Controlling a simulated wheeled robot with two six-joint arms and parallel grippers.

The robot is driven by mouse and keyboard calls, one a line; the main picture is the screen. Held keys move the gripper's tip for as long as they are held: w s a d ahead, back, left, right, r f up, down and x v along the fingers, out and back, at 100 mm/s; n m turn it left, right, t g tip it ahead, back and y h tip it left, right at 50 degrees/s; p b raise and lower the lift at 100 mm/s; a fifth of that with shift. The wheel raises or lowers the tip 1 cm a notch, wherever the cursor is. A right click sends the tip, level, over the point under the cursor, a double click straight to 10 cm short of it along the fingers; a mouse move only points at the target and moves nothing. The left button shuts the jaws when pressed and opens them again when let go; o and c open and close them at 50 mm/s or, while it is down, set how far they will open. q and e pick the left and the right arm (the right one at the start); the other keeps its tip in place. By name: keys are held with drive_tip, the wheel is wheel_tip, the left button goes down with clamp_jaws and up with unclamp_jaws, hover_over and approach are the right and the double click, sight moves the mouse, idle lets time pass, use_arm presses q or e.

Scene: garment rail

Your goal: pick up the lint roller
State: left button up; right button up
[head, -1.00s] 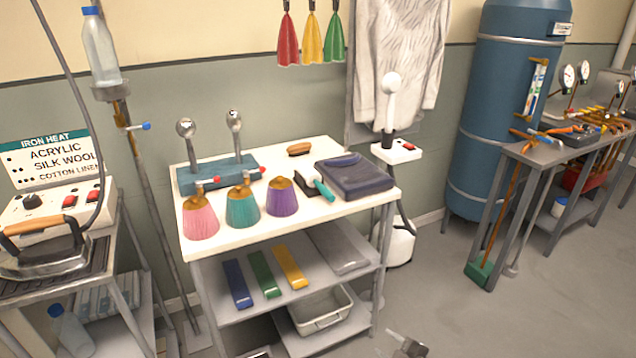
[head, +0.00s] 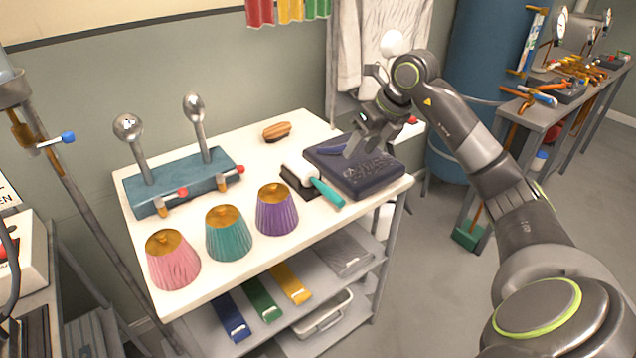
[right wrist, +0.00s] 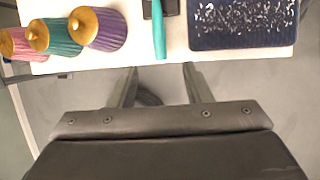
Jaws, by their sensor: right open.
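The lint roller (head: 328,193) has a white head and a teal handle. It lies on the white table top beside a folded dark blue cloth, its white head over a small dark pad and its handle towards the table's front edge. In the right wrist view only part of the teal handle (right wrist: 159,32) shows, at the top. My right gripper (head: 362,143) is open and empty, above the dark cloth, to the right of the roller. In the right wrist view its two fingers (right wrist: 160,86) stand apart, with grey floor between them. My left gripper is not in view.
The white table (head: 222,280) also holds the folded dark cloth (head: 362,180), speckled with light lint, a brown brush (head: 277,132), pink, teal and purple fluted cones, and a blue block (head: 182,182) with two upright metal knobs. A white garment hangs behind.

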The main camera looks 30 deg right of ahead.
drive_tip(key=p, duration=0.1)
approach(328, 188)
drive_tip(key=f, duration=0.2)
drive_tip(key=f+p, duration=0.1)
drive_tip(key=shift+w+a+f, duration=0.15)
drive_tip(key=shift+a+f, duration=0.2)
drive_tip(key=shift+f, duration=0.05)
drive_tip(key=shift+w+a+f, duration=0.1)
drive_tip(key=shift+w+f, duration=0.1)
drive_tip(key=shift+f, duration=0.25)
drive_tip(key=p+x, duration=0.1)
drive_tip(key=x, duration=0.1)
drive_tip(key=w+p+x, duration=0.1)
drive_tip(key=x, duration=0.1)
drive_tip(key=shift+s+r, duration=0.1)
drive_tip(key=shift+r, duration=0.15)
drive_tip(key=shift+w+a+f, duration=0.15)
drive_tip(key=shift+w+f, duration=0.05)
drive_tip(key=shift+f, duration=0.3)
drive_tip(key=shift+c, duration=0.9)
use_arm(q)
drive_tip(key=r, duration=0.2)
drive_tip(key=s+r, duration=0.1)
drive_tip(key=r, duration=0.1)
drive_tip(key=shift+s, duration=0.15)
use_arm(e)
clamp_jaws()
